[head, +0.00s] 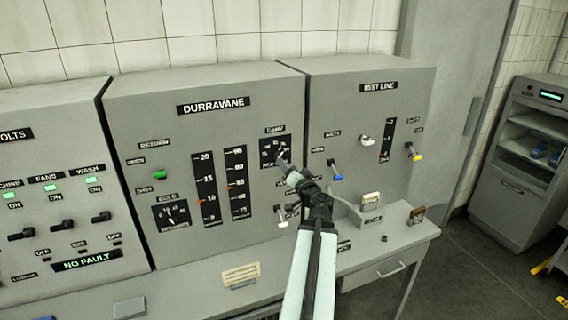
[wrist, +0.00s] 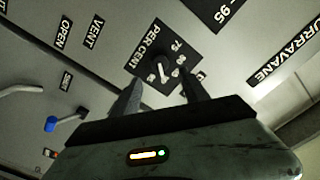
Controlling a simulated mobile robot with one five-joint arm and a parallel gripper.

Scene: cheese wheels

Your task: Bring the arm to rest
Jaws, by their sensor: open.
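My arm (head: 313,260) reaches up from the bottom of the head view to the DURRAVANE panel (head: 130,110). My gripper (head: 281,160) is in front of the small black PER CENT dial (head: 268,147), covering part of it. In the wrist view my gripper (wrist: 160,88) is open, with its two dark fingers apart and nothing seen between them. The dial (wrist: 148,56) and its pale pointer (wrist: 159,70) lie just beyond the fingertips. I cannot tell whether a finger touches the panel.
The MIST LINE panel (head: 400,110) stands to the right, with a blue-tipped lever (head: 337,177) and a yellow-tipped lever (head: 415,156) sticking out. A white-tipped lever (head: 282,222) is left of my arm. A grey cabinet (head: 510,200) stands far right; floor shows before it.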

